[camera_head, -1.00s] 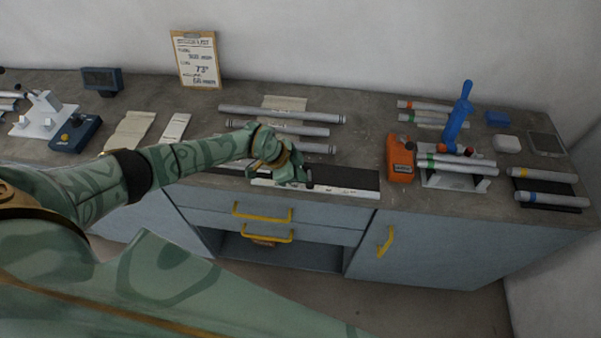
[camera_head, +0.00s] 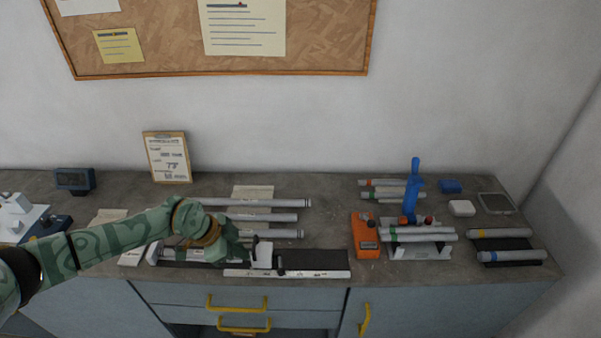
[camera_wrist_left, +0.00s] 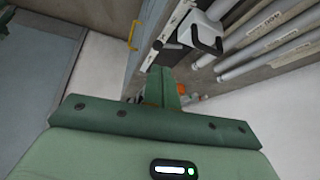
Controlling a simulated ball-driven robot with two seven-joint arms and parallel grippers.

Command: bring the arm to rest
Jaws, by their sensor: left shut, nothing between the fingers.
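My left arm comes in from the left in the head view, low over the front of the bench. Its green gripper (camera_head: 242,254) is at the left end of a dark strip with a white scale edge (camera_head: 318,262). In the left wrist view the fingers (camera_wrist_left: 162,90) are shut together with nothing between them. A white block with a dark hook-shaped part (camera_head: 263,254) stands just right of the gripper; it also shows in the wrist view (camera_wrist_left: 203,34), apart from the fingers. My right gripper is not in view.
Several grey tubes (camera_head: 262,217) lie behind the gripper. To the right are an orange device (camera_head: 366,236), a white jig (camera_head: 405,250) with a blue upright handle (camera_head: 411,198) and tubes on a dark mat (camera_head: 502,245). A clipboard (camera_head: 167,158) leans on the wall.

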